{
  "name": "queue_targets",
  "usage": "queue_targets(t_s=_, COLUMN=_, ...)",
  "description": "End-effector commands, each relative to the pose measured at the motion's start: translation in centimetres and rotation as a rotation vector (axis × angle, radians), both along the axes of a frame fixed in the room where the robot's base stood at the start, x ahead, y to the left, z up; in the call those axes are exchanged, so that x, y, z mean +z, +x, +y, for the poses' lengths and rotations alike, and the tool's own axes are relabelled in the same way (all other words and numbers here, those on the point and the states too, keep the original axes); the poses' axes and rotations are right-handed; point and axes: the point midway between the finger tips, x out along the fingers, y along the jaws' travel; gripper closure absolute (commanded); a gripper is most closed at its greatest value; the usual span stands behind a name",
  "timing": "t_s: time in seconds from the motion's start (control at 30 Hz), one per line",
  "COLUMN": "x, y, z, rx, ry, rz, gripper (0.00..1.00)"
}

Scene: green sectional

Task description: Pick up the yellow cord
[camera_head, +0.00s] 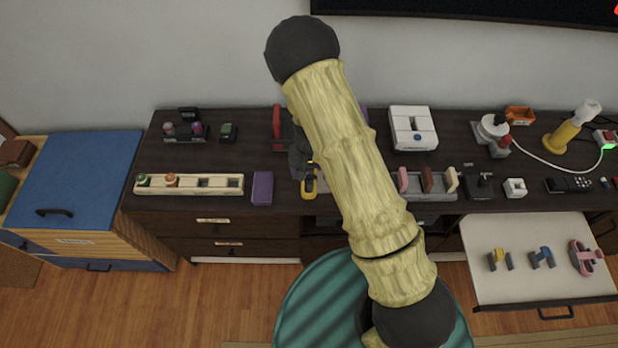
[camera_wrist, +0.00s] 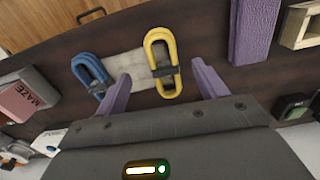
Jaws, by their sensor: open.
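The yellow cord (camera_wrist: 162,62) is a looped bundle with a dark band round its middle. In the wrist view it lies at the upper centre, partly over a pale flat pad (camera_wrist: 122,68) on the dark cabinet top. My gripper (camera_wrist: 160,82) is open, with one purple finger on each side of the cord's lower part in the picture. I cannot tell whether either finger touches it. In the head view the yellow cord (camera_head: 308,187) shows near the cabinet's front edge, partly hidden by my gripper. A similar blue cord (camera_wrist: 90,74) lies to its left in the wrist view.
A purple block (camera_head: 262,188) and a long pale tray (camera_head: 190,189) lie to the left on the cabinet top (camera_head: 240,155). A holder with upright pieces (camera_head: 428,182) stands to the right. A drawer (camera_head: 530,286) is open at the lower right.

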Motion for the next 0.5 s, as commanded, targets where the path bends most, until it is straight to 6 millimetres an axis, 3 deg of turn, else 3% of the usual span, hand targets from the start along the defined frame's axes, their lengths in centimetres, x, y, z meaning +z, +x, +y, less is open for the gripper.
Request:
queue_targets(t_s=0.17, x=-1.8, y=0.0, z=0.0, rx=-0.001, ry=0.0, rz=0.0, gripper=0.29)
queue_targets(t_s=0.5, x=-2.0, y=0.0, z=0.0, rx=0.001, ry=0.0, rz=0.0, gripper=0.29)
